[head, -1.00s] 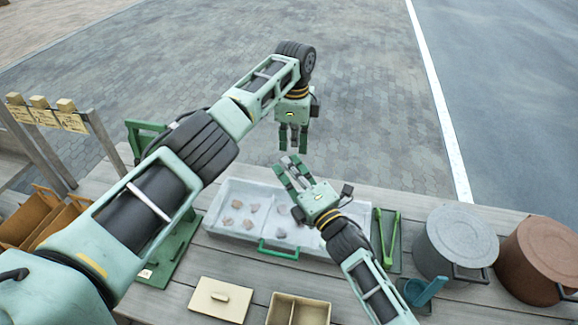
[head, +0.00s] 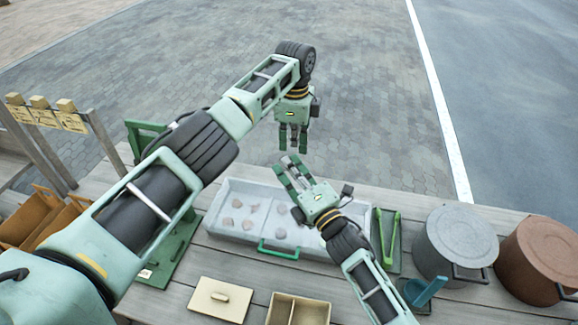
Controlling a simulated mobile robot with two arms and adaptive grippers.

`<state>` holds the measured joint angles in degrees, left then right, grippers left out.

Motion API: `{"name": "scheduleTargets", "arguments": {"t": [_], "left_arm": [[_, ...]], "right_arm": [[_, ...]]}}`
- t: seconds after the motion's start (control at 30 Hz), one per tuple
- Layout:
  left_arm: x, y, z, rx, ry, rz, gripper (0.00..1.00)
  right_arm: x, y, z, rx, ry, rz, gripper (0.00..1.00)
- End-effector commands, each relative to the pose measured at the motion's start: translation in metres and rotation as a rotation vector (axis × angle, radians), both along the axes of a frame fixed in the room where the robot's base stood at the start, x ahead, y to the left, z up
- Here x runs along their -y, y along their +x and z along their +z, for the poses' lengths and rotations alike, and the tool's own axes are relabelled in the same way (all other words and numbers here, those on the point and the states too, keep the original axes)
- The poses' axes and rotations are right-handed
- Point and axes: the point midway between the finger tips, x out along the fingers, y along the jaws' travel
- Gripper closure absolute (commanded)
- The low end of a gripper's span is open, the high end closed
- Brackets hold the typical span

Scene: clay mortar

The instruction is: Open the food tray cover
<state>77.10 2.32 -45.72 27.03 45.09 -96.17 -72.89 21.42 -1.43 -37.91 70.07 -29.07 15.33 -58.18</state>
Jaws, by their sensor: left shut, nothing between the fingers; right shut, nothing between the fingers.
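The long pale food tray (head: 216,222) lies on the wooden table, with several small brownish pieces in its left part. A green handle (head: 278,250) sits at the middle of its front edge. The clear cover is hard to make out, and I cannot tell if it lies flat over the tray. My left gripper (head: 293,148) is shut and empty, pointing down beyond the tray's back edge. My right gripper (head: 287,163) is shut and empty above the tray, its fingers pointing up and left. My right arm hides the tray's right part.
Green tongs (head: 389,238) lie right of the tray. A grey lidded pot (head: 455,240) and a brown pot (head: 540,258) stand further right, with a blue scoop (head: 427,292) in front. A cream lid (head: 219,299) and a divided box (head: 298,311) are at the front. Brown bins (head: 30,220) stand left.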

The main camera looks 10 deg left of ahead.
Motion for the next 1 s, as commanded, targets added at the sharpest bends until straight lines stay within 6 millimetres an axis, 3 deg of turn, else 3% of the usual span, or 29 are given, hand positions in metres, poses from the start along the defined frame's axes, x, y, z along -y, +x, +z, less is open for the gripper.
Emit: {"name": "scheduleTargets", "arguments": {"t": [0.53, 0.73, 1.0], "left_arm": [[0.0, 0.0, 0.0, 0.0, 0.0, 0.0, 1.0], [0.0, 0.0, 0.0, 0.0, 0.0, 0.0, 0.84], [0.0, 0.0, 0.0003, 0.0, 0.0, 0.0, 0.84]], "right_arm": [[0.0001, 0.0001, 0.0, 0.0, 0.0, 0.0, 1.0], [0.0001, 0.0001, 0.0, 0.0, 0.0, 0.0, 1.0], [0.0001, 0.0, 0.0001, 0.0, 0.0, 0.0, 1.0]]}}
